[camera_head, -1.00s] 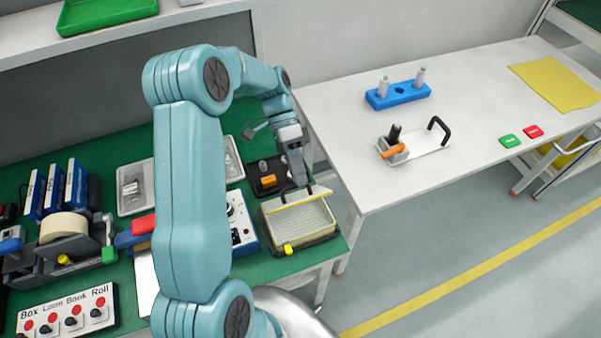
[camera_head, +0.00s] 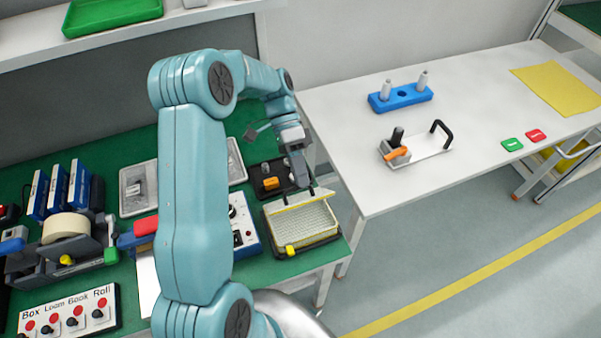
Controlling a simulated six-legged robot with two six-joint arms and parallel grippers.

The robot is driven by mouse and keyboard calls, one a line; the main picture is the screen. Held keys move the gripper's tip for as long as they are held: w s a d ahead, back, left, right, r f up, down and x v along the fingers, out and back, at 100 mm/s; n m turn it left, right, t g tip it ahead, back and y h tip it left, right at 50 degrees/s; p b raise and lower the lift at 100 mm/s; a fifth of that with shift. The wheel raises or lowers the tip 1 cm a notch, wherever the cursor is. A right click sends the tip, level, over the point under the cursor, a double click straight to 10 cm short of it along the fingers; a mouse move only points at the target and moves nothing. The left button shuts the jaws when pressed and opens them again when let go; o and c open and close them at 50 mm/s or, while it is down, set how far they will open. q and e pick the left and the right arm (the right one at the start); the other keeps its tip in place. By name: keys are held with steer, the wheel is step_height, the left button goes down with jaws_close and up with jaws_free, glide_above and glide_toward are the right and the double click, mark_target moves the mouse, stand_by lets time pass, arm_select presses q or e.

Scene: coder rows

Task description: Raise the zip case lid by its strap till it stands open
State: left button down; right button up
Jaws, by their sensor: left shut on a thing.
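The zip case (camera_head: 303,228) sits on the green mat near the bench's right front corner. It has a pale ribbed inside, a dark base and a yellow piece at its front left corner. Its lid (camera_head: 292,205) is raised at the back of the case and shows as a thin, light panel with a yellow edge. I cannot tell its exact angle. My left gripper (camera_head: 306,185) is above the lid, pointing down, shut on the strap at the lid's edge. The strap is mostly hidden by the fingers. My right gripper is out of view.
A black tray (camera_head: 258,187) with an orange part lies just behind the case. A blue-and-white box with knobs (camera_head: 241,215) stands at its left. The white table (camera_head: 380,190) stands to the right, past a gap. Metal trays and a tape dispenser (camera_head: 66,228) fill the left.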

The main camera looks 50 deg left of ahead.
arm_select(q)
steer(key=shift+a+f, duration=0.2)
steer(key=shift+f, duration=0.15)
steer(key=c, duration=1.3)
jaws_free()
steer(key=shift+o, duration=0.6)
steer(key=shift+w+a+f, duration=0.1)
steer(key=shift+a, duration=0.15)
steer(key=shift+d+r, duration=0.2)
steer(key=shift+d, duration=0.05)
steer(key=shift+a, duration=0.15)
steer(key=v, duration=1.1)
steer(key=shift+a+r, duration=0.2)
steer(key=shift+r, duration=0.2)
steer(key=shift+d, duration=0.15)
